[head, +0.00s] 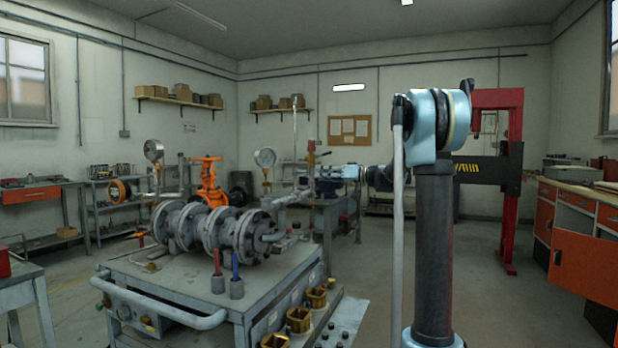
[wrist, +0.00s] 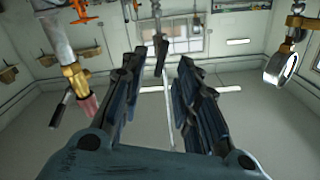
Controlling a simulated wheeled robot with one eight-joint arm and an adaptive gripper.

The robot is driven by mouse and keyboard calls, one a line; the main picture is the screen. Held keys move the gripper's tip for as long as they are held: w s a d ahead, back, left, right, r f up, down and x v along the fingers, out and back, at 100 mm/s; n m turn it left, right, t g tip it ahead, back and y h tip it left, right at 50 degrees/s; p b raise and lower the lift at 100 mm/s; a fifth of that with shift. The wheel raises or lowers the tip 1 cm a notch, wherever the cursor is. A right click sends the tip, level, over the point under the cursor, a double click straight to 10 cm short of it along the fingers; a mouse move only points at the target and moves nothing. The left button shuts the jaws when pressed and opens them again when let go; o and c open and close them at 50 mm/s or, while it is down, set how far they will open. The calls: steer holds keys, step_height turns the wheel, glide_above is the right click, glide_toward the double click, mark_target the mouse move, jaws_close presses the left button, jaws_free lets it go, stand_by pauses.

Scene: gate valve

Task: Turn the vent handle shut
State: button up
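In the wrist view, which looks upside down, a brass vent fitting (wrist: 75,77) hangs at the left below a grey pipe. It has a dull red end (wrist: 89,106) and a dark lever-like handle (wrist: 62,106) jutting out obliquely. The vent also appears as a small reddish upright part (head: 311,153) in the head view. My gripper (wrist: 158,70) has its two dark fingers spread apart, with nothing held between them. In the head view the fingers are too small and cluttered to make out.
The grey valve body (head: 210,228) sits on a cart (head: 185,275), with an orange handwheel (head: 207,175) above it. Pressure gauges (head: 265,158) stand close by; one gauge (wrist: 281,66) shows at the wrist view's right.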

mark_target(309, 173)
steer(key=x, duration=0.6)
steer(key=shift+a, duration=0.35)
jaws_close()
